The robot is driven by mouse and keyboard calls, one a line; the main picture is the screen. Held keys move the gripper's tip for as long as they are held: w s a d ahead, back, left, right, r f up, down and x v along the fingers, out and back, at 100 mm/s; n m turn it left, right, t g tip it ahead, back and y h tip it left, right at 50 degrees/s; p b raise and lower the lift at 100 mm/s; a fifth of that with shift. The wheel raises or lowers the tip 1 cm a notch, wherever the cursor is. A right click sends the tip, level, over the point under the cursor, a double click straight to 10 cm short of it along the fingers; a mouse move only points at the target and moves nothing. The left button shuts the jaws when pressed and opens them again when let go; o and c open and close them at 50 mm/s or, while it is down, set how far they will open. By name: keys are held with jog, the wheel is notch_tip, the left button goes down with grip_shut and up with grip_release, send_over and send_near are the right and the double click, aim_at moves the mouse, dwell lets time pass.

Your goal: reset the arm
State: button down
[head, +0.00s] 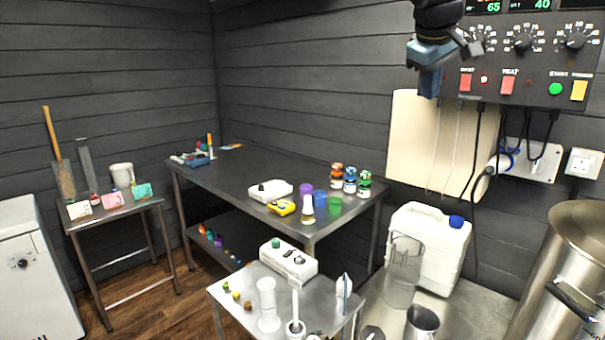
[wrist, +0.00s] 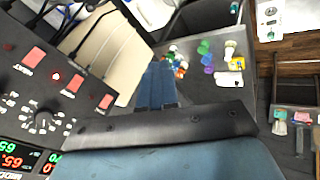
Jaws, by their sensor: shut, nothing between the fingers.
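My gripper (head: 429,84) is at the upper right of the head view, raised in front of the control panel (head: 530,60) with its fingers pointing down. Its blue fingers are together with nothing between them. In the wrist view, the fingers of my gripper (wrist: 158,84) show in the middle, with the dark table (wrist: 200,110) beyond them. The panel fills the left of the wrist view, close beside the gripper. I cannot tell whether they touch.
A dark table (head: 240,183) holds bottles, coloured cups and devices. A metal cart (head: 235,293) stands in front. A white jerrycan (head: 428,248) stands below the panel, and a steel vessel (head: 550,270) is at the right. Cables (head: 478,150) hang under the panel. Wooden floor shows at left.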

jog(key=s+a+f+m+y, duration=0.2)
jog(key=s+f+m, duration=0.3)
jog(key=s+f, duration=1.6)
jog(key=shift+a+g+y, duration=0.2)
jog(key=shift+g+y, duration=0.1)
jog(key=shift+y, duration=0.3)
jog(key=shift+w, duration=0.1)
